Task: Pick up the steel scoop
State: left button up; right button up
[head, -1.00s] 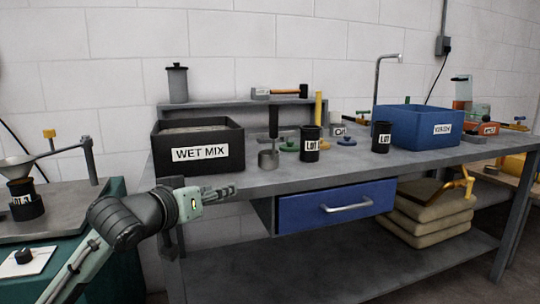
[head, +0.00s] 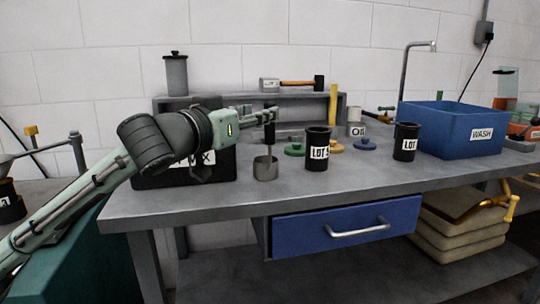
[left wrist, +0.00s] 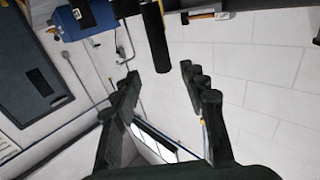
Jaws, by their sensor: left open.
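The steel scoop (head: 265,169) stands upright on the grey workbench, a metal cup with a tall black handle. My left gripper (head: 270,116) is open and level with the upper part of the handle, overlapping it in the head view. In the left wrist view, a black bar that looks like the handle (left wrist: 155,38) lies ahead, in line with the gap between the open fingers (left wrist: 160,78). I cannot tell whether any finger touches it. The gripper is empty. My right gripper is not in view.
A black bin (head: 185,172) stands left of the scoop, partly behind my arm. A black lot cup (head: 318,146) stands close on the right. A raised shelf (head: 215,101) with a hammer is behind. A blue wash tub (head: 460,127) is farther right. The bench front (head: 225,201) is clear.

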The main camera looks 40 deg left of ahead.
aim_at(267, 107)
pick_arm(q)
jog(key=w, duration=0.1)
jog(key=w+p, duration=0.1)
jog(key=w, duration=0.3)
jog(key=shift+a+r+p, duration=0.25)
jog(key=shift+a+p, duration=0.05)
jog(key=shift+a, duration=0.05)
jog(key=shift+w+f, duration=0.15)
jog(key=shift+w, duration=0.3)
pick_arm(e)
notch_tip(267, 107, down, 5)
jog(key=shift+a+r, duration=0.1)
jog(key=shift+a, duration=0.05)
pick_arm(q)
grip_shut()
